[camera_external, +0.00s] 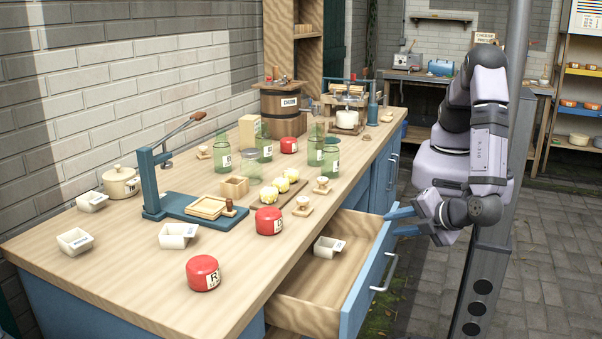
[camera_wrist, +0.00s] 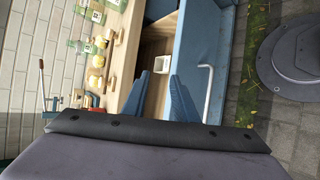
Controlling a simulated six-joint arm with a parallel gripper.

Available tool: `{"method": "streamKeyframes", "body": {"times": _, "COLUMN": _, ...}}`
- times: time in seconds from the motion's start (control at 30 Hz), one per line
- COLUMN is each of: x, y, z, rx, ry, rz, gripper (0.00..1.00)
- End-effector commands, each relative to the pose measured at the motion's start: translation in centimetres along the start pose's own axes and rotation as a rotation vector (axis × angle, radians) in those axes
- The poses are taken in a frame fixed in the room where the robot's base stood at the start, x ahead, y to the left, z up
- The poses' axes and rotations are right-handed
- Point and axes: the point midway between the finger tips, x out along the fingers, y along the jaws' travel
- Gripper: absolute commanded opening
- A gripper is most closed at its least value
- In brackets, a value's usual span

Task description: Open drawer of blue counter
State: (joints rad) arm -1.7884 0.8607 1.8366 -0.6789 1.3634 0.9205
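The blue counter (camera_external: 245,324) has a wooden top, and one drawer (camera_external: 305,312) stands pulled well out on its right side. The drawer has a blue front (camera_external: 352,302) with a pale bar handle (camera_external: 387,272), and a white tub (camera_external: 327,248) sits inside. My gripper (camera_external: 405,221) is near the far end of the drawer front. In the wrist view my gripper (camera_wrist: 160,85) has its two blue fingers apart with nothing between them. The handle (camera_wrist: 207,95) is to the right of both fingers, not between them. Whether a finger touches the drawer is unclear.
Red tins (camera_external: 203,273), green glass jars (camera_external: 222,160), a blue press (camera_external: 180,207) and white tubs stand on the counter top. A wooden churn (camera_external: 283,110) stands farther back. Paved floor (camera_external: 545,245) is free to the right. A brick wall (camera_external: 110,100) bounds the left.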

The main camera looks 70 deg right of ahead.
Motion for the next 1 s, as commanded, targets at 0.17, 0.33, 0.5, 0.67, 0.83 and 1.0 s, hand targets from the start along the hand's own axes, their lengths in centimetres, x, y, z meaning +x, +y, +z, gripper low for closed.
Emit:
{"method": "streamKeyframes", "body": {"times": 0.17, "x": -0.3, "y": -0.6, "z": 0.8, "rx": -0.112, "ry": 0.096, "rz": -0.362, "gripper": 0.28}}
{"method": "streamKeyframes", "body": {"times": 0.33, "x": -1.5, "y": -1.1, "z": 0.8, "rx": -0.152, "ry": 0.215, "rz": -0.550, "gripper": 0.28}}
{"method": "streamKeyframes", "body": {"times": 0.5, "x": -2.8, "y": -0.8, "z": 0.5, "rx": -0.159, "ry": 0.323, "rz": -0.661, "gripper": 0.28}}
{"method": "streamKeyframes", "body": {"times": 0.67, "x": -3.8, "y": -0.4, "z": 0.2, "rx": -0.155, "ry": 0.404, "rz": -0.723, "gripper": 0.28}}
{"method": "streamKeyframes", "body": {"times": 0.83, "x": -3.8, "y": -0.8, "z": -0.1, "rx": -0.156, "ry": 0.450, "rz": -0.752, "gripper": 0.28}}
{"method": "streamKeyframes", "body": {"times": 1.0, "x": -3.0, "y": -2.2, "z": -0.6, "rx": -0.156, "ry": 0.449, "rz": -0.751, "gripper": 0.28}}
